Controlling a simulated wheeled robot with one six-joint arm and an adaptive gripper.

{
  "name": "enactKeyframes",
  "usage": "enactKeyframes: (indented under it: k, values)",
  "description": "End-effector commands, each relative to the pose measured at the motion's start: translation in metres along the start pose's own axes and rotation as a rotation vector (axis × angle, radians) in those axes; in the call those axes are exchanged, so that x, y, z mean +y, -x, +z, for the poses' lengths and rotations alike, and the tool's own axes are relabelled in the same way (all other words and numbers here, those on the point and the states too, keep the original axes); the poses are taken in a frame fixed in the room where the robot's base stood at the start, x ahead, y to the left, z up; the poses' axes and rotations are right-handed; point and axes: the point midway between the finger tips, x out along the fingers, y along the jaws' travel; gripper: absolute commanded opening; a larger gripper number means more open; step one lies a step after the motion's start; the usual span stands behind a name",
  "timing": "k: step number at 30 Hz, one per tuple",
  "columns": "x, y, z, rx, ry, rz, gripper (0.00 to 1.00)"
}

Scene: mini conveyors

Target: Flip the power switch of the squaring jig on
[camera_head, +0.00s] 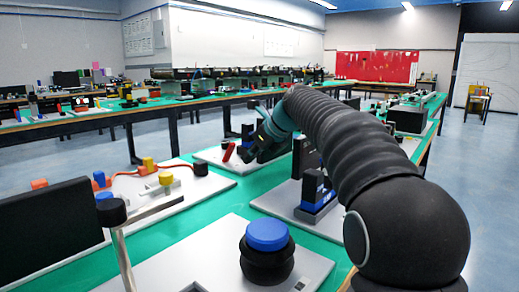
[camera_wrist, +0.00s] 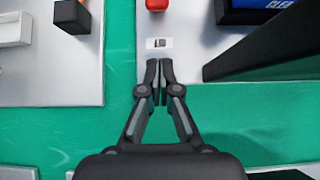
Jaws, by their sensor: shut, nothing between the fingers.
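In the wrist view my gripper (camera_wrist: 153,78) is shut and empty, with its fingertips over the near edge of a pale grey board (camera_wrist: 190,55). I cannot tell which way the switch is set, or whether the fingertips touch the board. In the head view my gripper (camera_head: 250,148) is small and dark, low over a far board on the green bench, beside a red part (camera_head: 229,152). The switch is not discernible there.
In the wrist view a red knob (camera_wrist: 157,4) stands beyond the switch. A tall black panel (camera_wrist: 265,45) and a blue lettered block (camera_wrist: 258,4) stand to the right. Green bench (camera_wrist: 120,60) lies between the boards.

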Motion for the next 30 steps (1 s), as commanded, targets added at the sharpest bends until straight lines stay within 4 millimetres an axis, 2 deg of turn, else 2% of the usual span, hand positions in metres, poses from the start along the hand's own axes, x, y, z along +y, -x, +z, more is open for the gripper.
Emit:
enactKeyframes:
  k: [1,3,10,30]
  values:
    - [0.0,-0.009,0.001,0.001,0.001,0.001,0.0]
    - [0.0,-0.008,0.015,-0.001,0.002,0.0,0.0]
    - [0.0,-0.013,0.035,0.0,0.0,-0.001,0.0]
    - [0.003,-0.01,0.041,0.0,-0.001,-0.001,0.0]
